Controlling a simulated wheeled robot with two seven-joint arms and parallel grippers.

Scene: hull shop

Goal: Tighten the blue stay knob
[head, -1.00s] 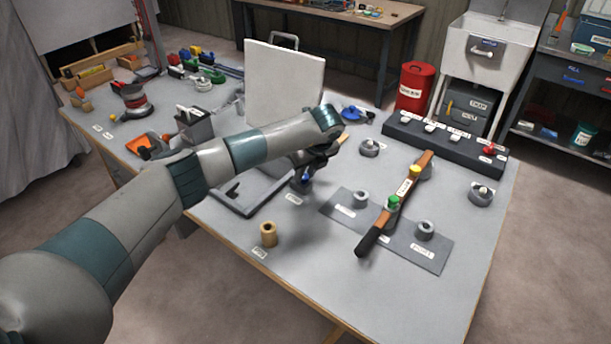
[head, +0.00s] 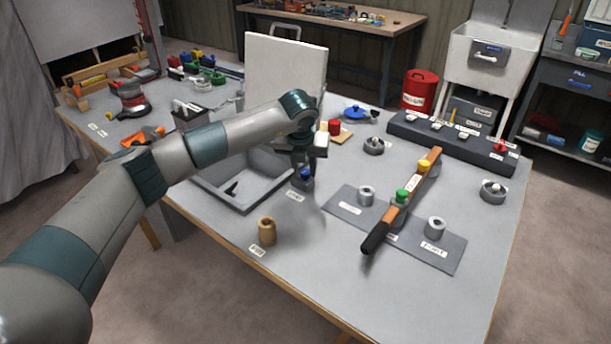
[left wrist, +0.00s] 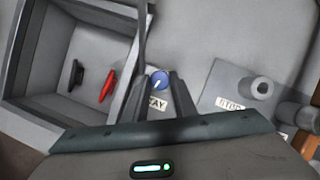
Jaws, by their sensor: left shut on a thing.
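The blue stay knob (head: 306,174) sits low on a small dark mount on the grey table, beside the open grey box (head: 243,208). My left gripper (head: 304,168) points down over it. In the left wrist view the blue knob (left wrist: 158,82), with a white mark on its top, lies between the tips of my left gripper (left wrist: 158,88), which is shut on it. A label ending in "AY" is partly covered by the fingers. My right gripper is not in view.
A grey plate (head: 345,208) with posts, crossed by a long dark-handled wooden bar (head: 408,198), lies to the right. A tan cylinder (head: 267,231) stands in front. The box's white lid (head: 285,80) stands up behind. The front right of the table is clear.

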